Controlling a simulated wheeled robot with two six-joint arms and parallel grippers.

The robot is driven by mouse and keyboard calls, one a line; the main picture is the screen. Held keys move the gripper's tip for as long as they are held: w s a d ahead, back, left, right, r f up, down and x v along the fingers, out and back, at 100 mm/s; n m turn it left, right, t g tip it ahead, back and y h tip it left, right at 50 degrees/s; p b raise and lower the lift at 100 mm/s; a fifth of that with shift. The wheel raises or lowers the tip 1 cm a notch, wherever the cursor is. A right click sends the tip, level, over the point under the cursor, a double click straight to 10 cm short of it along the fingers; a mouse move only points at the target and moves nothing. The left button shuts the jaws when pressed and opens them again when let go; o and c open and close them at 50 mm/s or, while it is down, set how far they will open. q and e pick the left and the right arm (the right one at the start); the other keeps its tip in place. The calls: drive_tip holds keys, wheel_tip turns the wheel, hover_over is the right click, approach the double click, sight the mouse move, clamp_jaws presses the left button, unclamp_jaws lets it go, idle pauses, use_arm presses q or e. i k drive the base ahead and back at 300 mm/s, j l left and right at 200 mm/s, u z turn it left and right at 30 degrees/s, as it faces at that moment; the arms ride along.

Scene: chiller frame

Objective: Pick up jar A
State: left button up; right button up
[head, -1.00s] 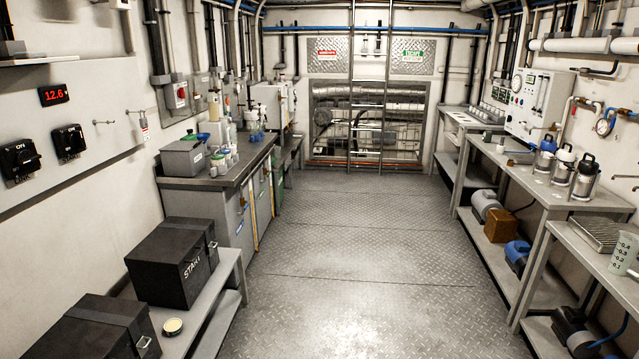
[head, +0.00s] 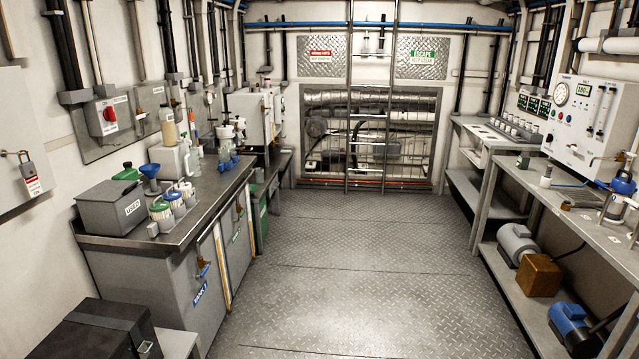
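Several small jars stand in a row near the front of the left counter (head: 212,190). Neither of my grippers is in view.
A grey box (head: 112,210) labelled "USED" and a blue funnel (head: 150,172) are beside the jars. A black case (head: 95,335) sits low at front left. The right bench (head: 520,178) holds instruments, with pumps below. The metal floor (head: 340,260) between is clear.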

sight(258, 172)
drive_tip(key=i, duration=1.95)
drive_tip(key=i+l+u, duration=0.1)
drive_tip(key=i+u, duration=0.15)
drive_tip(key=i, duration=0.3)
drive_tip(key=i+l+u, duration=0.2)
drive_tip(key=i, duration=0.3)
drive_tip(key=i+l+u, duration=0.25)
drive_tip(key=i, duration=0.25)
drive_tip(key=i+l+u, duration=0.2)
drive_tip(key=i, duration=0.3)
drive_tip(key=i+l+u, duration=0.15)
drive_tip(key=i+l, duration=0.75)
drive_tip(key=l, duration=0.1)
